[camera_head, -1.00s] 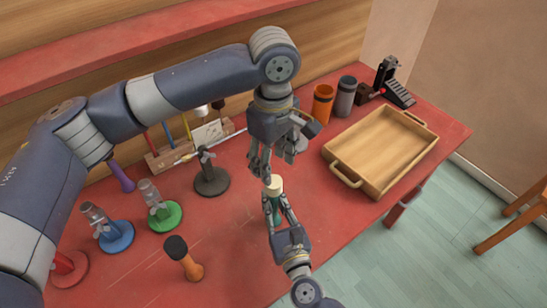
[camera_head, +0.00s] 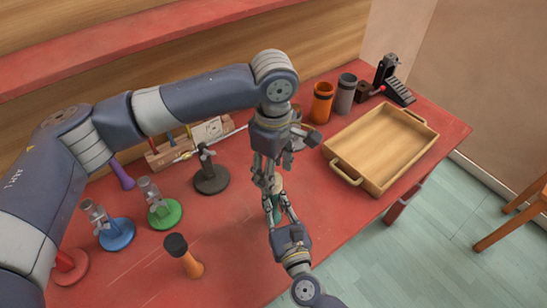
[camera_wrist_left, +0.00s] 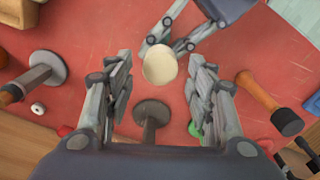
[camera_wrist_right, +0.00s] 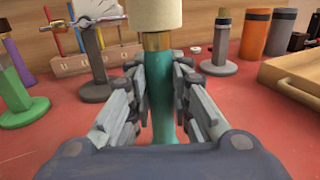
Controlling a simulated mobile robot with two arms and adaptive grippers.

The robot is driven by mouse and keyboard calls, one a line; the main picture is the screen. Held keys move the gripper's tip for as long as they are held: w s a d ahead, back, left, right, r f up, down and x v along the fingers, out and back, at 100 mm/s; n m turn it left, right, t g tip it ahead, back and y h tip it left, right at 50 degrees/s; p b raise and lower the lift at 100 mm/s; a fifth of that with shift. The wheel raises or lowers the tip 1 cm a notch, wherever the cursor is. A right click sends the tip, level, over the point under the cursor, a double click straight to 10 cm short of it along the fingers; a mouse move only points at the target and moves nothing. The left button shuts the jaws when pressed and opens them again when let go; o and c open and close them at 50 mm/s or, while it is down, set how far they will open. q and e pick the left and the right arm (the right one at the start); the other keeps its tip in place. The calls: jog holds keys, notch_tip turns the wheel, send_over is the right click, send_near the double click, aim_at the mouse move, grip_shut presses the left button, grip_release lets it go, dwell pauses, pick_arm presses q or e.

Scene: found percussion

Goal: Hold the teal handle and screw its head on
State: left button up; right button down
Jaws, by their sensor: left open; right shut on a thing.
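The teal handle (camera_wrist_right: 160,100) stands upright in my right gripper (camera_wrist_right: 158,78), which is shut on it. A brass collar (camera_wrist_right: 157,41) shows at its top, with the cream head (camera_wrist_right: 158,14) sitting above the collar. I cannot tell how tightly the head is threaded. My left gripper (camera_wrist_left: 158,72) is open directly above, pointing down, with the round top of the head (camera_wrist_left: 160,66) between its spread fingers. I see a gap on both sides. In the head view the left gripper (camera_head: 268,172) hides most of the head, and my right gripper (camera_head: 279,208) is just below.
An orange mallet with a dark head (camera_head: 187,257) stands at the front left. Green (camera_head: 165,215), blue (camera_head: 117,234) and black (camera_head: 211,180) stands are on the left. A wooden tray (camera_head: 375,190) is on the right, with orange (camera_head: 321,103) and grey (camera_head: 346,95) containers behind it.

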pick_arm(q)
jog(key=shift+f, duration=1.95)
jog(key=shift+c, duration=0.6)
